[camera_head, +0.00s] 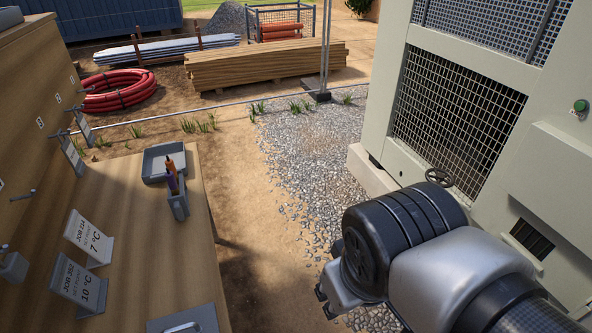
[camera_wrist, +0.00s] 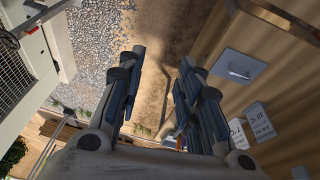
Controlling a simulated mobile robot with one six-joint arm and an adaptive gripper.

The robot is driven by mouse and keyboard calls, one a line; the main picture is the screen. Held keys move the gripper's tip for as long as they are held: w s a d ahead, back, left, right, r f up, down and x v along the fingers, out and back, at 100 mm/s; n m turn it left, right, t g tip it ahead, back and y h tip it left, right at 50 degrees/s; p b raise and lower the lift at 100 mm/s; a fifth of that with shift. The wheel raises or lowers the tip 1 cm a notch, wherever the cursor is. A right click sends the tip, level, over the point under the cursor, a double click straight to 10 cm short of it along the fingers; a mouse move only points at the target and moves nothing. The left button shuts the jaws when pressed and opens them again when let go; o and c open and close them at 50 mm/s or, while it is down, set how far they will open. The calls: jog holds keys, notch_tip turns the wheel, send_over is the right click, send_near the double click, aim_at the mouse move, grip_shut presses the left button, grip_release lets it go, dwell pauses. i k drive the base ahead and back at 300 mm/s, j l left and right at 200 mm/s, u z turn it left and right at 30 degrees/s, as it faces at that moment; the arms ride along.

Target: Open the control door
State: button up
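The beige chiller cabinet (camera_head: 425,45) fills the right side of the head view, with mesh grilles and a green round button (camera_head: 579,107) near the right edge. A plain raised panel (camera_head: 560,170) is below the button; I cannot tell whether it is the control door. No door stands open in view. My arm covers the lower part of the cabinet. My gripper (camera_wrist: 160,58) is open and empty in the wrist view, its two fingers apart over bare ground. The chiller's edge (camera_wrist: 48,50) shows at the left of that view, away from the fingers.
A wooden bench (camera_head: 130,270) on the left holds a grey tray (camera_head: 153,168), a small holder (camera_head: 178,205) with tools, and job cards (camera_head: 88,238). A black handwheel (camera_head: 439,178) is on the chiller. Gravel (camera_head: 310,150) and dirt lie open between bench and chiller.

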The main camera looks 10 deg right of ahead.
aim_at(549, 175)
jog(key=z, duration=2.15)
jog(key=i+j+z, duration=0.65)
jog(key=k+l, duration=0.05)
jog(key=k, duration=0.05)
